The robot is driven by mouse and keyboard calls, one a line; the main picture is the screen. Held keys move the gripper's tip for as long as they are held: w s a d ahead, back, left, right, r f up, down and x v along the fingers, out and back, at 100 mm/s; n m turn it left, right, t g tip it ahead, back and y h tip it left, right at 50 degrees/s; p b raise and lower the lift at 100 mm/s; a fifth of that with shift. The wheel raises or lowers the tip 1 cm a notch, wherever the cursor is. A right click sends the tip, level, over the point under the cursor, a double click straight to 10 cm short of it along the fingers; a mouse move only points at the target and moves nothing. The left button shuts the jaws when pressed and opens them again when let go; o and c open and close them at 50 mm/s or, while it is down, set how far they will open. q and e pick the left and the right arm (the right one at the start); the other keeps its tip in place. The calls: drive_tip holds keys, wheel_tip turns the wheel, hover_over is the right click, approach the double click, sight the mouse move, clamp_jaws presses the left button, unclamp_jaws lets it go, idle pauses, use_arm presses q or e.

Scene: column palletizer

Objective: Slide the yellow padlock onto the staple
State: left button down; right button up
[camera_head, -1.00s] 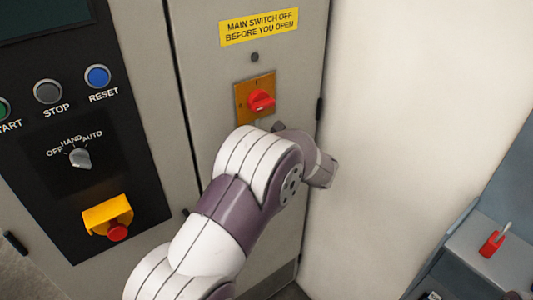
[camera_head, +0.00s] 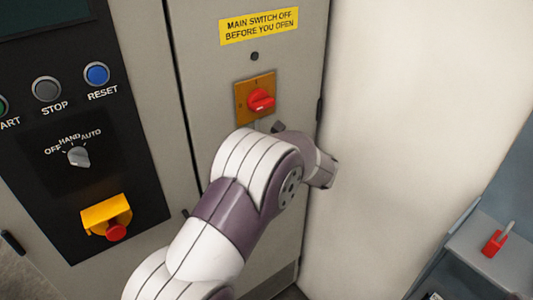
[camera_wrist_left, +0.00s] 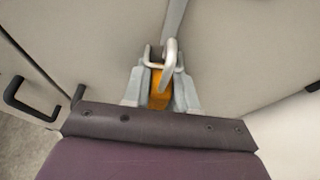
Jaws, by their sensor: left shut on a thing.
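My left gripper (camera_wrist_left: 160,82) shows in the left wrist view, its two grey fingers closed around the yellow padlock (camera_wrist_left: 159,97). The padlock's silver shackle (camera_wrist_left: 170,58) stands up beyond the fingertips, toward the grey cabinet front. I cannot make out the staple clearly in either view, nor whether the shackle touches it. In the head view my left arm reaches up to the cabinet below the red main switch (camera_head: 262,100). The arm hides the gripper and padlock there. My right gripper is not in view.
A red padlock (camera_head: 493,243) lies on a grey-blue surface at the lower right. The black control panel (camera_head: 115,165) on the left carries buttons, a selector knob and a red button in a yellow housing (camera_head: 106,214). A black handle (camera_wrist_left: 22,98) shows in the wrist view.

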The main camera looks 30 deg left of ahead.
use_arm(q)
drive_tip(key=shift+a+r, duration=0.15)
drive_tip(key=shift+r, duration=0.05)
drive_tip(key=c, duration=0.8)
unclamp_jaws()
drive_tip(key=shift+s+a, duration=0.1)
drive_tip(key=shift+s, duration=0.1)
drive_tip(key=shift+w, duration=0.1)
drive_tip(key=shift+d, duration=0.2)
